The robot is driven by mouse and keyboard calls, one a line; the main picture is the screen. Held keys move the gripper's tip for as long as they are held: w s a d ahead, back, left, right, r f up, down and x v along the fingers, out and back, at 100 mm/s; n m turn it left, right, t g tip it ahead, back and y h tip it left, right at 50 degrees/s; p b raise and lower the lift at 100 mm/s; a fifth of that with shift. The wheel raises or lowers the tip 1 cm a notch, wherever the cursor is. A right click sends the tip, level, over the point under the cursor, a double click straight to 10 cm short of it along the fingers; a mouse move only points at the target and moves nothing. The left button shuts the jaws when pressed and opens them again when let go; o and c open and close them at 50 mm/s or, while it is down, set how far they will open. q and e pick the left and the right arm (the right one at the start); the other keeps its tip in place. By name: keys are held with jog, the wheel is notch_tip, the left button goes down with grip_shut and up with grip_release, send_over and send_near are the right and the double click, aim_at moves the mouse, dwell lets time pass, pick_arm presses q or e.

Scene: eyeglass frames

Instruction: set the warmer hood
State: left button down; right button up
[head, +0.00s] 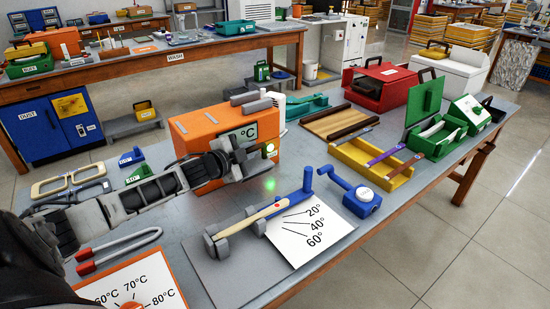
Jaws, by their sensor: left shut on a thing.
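The orange warmer (196,133) stands on the near table, with a display reading "°C" on its front and grey bars (250,101) on top. No part is labelled as a hood, so I cannot tell which piece it is. My left gripper (255,158) is in front of the warmer's face and hides part of the display. It is shut on a small part there, mostly hidden by the fingers. My right gripper is not in view.
A yellow tray (372,170), red case (380,86) and green box (441,138) stand to the right.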

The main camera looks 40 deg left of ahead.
pick_arm(q)
jog(key=shift+w+a, duration=0.1)
jog(key=shift+a, duration=0.2)
jog(key=c, duration=1.4)
grip_release()
jog(key=p+v, duration=0.2)
jog(key=v, duration=1.4)
